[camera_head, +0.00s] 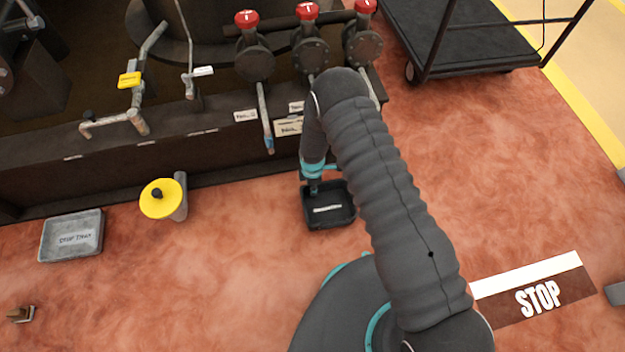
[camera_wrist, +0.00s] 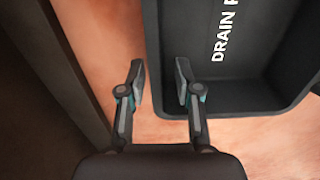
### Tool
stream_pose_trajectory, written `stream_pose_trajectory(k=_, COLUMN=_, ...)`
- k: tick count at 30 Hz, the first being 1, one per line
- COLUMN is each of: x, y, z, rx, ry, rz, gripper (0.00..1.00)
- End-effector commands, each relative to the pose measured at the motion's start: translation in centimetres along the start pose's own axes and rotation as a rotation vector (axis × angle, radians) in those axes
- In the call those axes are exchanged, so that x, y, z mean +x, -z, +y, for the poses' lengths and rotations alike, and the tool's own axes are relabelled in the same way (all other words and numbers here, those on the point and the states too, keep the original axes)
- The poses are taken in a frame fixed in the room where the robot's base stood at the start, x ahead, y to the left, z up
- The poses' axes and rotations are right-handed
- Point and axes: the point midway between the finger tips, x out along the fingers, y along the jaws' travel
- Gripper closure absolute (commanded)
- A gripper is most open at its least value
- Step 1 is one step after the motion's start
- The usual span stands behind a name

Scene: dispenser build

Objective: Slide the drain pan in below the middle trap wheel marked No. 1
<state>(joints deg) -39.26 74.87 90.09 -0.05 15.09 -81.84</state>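The black drain pan (camera_head: 327,212) lies on the red floor in front of the dark plinth, its label facing up. In the wrist view the pan (camera_wrist: 265,112) fills the right side. My gripper (camera_head: 313,188) is at the pan's back left edge. The middle red trap wheel (camera_head: 307,11) sits above a round flange, between two similar red wheels. The pipe below it is largely hidden by my arm.
A grey tray (camera_head: 72,236) and a yellow disc (camera_head: 160,198) are on the left. The dark plinth (camera_head: 90,162) runs behind the pan. A pipe with a blue tip (camera_head: 268,142) hangs down from the left wheel. A black cart (camera_head: 465,45) stands at back right.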

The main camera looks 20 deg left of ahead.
Motion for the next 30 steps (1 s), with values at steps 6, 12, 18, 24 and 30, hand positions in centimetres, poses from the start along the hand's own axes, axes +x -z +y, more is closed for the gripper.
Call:
stream_pose_trajectory(k=6, x=1.9, y=0.0, z=0.0, rx=0.0, ry=-0.001, rz=0.0, gripper=0.67)
stream_pose_trajectory(k=12, x=2.2, y=0.0, z=0.0, rx=0.0, ry=-0.001, rz=0.0, gripper=0.67)
stream_pose_trajectory(k=18, x=2.1, y=0.0, z=0.0, rx=0.0, ry=-0.001, rz=0.0, gripper=0.74)
stream_pose_trajectory(k=24, x=2.1, y=0.0, z=0.0, rx=0.0, ry=-0.001, rz=0.0, gripper=1.0)
stream_pose_trajectory(k=30, x=2.2, y=0.0, z=0.1, rx=0.0, ry=-0.001, rz=0.0, gripper=1.0)
